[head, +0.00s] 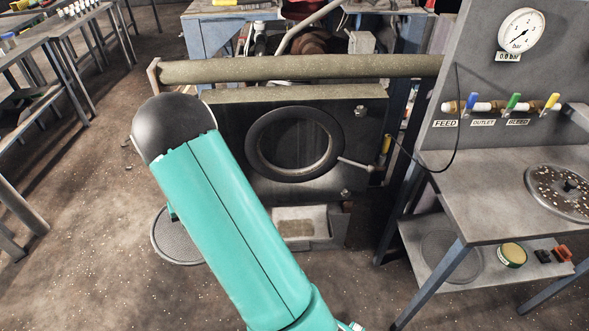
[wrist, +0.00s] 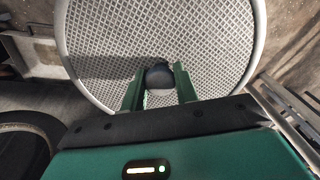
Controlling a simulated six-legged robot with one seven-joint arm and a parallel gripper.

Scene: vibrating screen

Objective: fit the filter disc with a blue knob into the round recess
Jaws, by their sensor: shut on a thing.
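A round filter disc (wrist: 105,50) with pale mesh and a grey rim fills the upper wrist view. My gripper (wrist: 160,88) is shut on the dark knob (wrist: 159,75) at its middle; the knob looks near black with a faint blue tint. In the head view the disc (head: 170,238) shows low at the left, partly behind my arm, and my gripper is hidden. The round recess (head: 295,143) is an opening with a thick black ring in the dark housing. It looks empty. The disc is apart from it, below and to its left.
A pipe (head: 300,68) crosses above the housing, and a handle (head: 356,163) sticks out at its right. A tray (head: 300,238) lies below. The right bench (head: 480,190) bears another disc (head: 562,192); its shelf holds a mesh disc (head: 450,257). Floor at left is open.

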